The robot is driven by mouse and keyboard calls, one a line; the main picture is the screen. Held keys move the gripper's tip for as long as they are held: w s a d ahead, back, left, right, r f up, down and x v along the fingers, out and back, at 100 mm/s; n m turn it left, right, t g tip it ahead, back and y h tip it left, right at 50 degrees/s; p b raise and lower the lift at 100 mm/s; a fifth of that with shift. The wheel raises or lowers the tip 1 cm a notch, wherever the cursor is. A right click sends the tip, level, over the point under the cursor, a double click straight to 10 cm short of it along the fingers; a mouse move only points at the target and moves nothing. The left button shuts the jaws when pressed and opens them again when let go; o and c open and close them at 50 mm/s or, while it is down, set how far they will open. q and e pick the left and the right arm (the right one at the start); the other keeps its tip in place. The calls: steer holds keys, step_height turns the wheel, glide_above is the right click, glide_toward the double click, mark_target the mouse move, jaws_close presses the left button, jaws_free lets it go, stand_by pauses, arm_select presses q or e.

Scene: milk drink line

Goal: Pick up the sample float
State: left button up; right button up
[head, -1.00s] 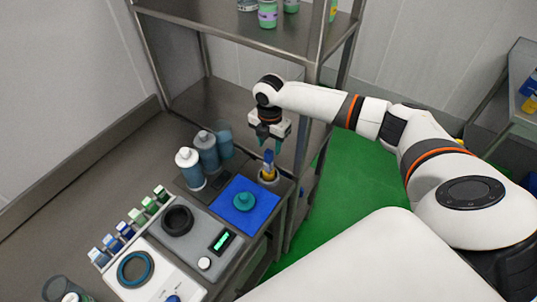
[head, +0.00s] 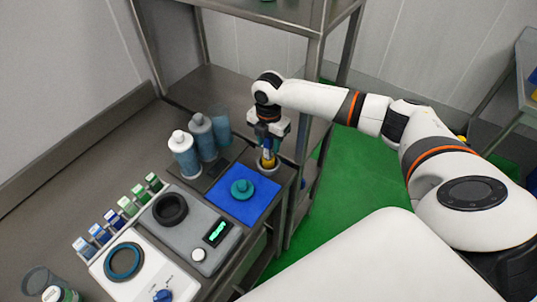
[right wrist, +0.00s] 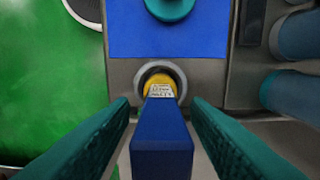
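The sample float appears to be the upright piece with a blue stem and a yellow, labelled lower part. Its yellow part (head: 268,159) shows in the head view, standing in a round grey holder (head: 268,169) at the bench's right end. In the right wrist view its blue stem (right wrist: 162,140) stands between the two teal fingers, with the yellow part (right wrist: 158,84) inside the ring. My right gripper (head: 268,142) is above the holder with its fingers on either side of the stem. Gaps show on both sides, so it is open. My left gripper is not in view.
A blue mat (head: 243,204) with a teal knobbed piece (head: 242,189) lies in front of the holder. Grey-blue bottles (head: 184,155) stand to the left. A scale (head: 196,228) and a row of small boxes (head: 128,206) are nearer. A metal shelf (head: 318,30) rises behind.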

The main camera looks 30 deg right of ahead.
jaws_close()
